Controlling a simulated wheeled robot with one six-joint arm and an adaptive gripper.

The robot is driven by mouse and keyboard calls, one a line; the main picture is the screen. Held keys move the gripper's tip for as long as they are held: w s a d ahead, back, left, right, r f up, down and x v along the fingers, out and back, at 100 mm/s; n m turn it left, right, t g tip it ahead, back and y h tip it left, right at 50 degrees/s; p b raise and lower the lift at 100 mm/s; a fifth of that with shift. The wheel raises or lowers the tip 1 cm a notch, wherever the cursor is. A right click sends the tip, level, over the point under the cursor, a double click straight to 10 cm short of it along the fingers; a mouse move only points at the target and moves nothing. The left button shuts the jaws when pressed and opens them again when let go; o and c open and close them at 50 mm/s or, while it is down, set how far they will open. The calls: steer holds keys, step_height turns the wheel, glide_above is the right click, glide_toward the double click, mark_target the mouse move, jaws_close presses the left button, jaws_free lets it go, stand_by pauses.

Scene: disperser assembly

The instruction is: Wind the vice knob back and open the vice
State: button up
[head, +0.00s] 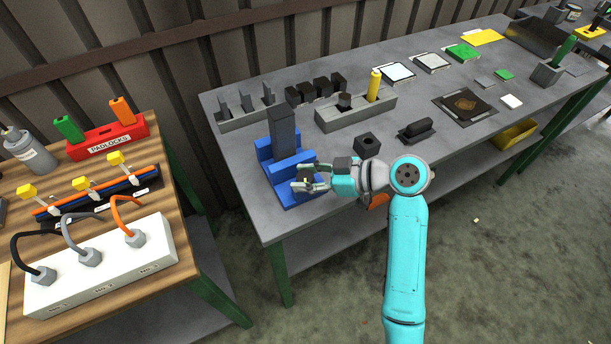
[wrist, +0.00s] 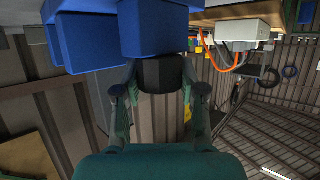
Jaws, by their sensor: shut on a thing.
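The blue vice (head: 287,168) stands near the front left corner of the grey table, with a tall dark grey block (head: 282,130) upright in it. In the wrist view the vice's blue body (wrist: 150,28) fills the upper left. The dark round knob (wrist: 162,74) sticks out of the vice between my fingers. My gripper (head: 308,179) is at the front right side of the vice, shut on the knob; in the head view the fingers mostly hide the knob. The width of the gap between the vice jaws cannot be made out.
Behind the vice are a grey rack (head: 247,118) of upright plates, several black blocks and a grey tray (head: 352,113) with a yellow cylinder. A dark block (head: 368,144) lies to the right. A wooden bench (head: 190,255) with cables stands left, across a gap.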

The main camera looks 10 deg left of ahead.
steer(key=shift+n+g, duration=1.2)
steer(key=shift+g, duration=0.3)
steer(key=shift+f, duration=0.1)
steer(key=o, duration=1.2)
steer(key=shift+c, duration=0.2)
steer(key=v, duration=1.2)
steer(key=shift+w+d, duration=0.1)
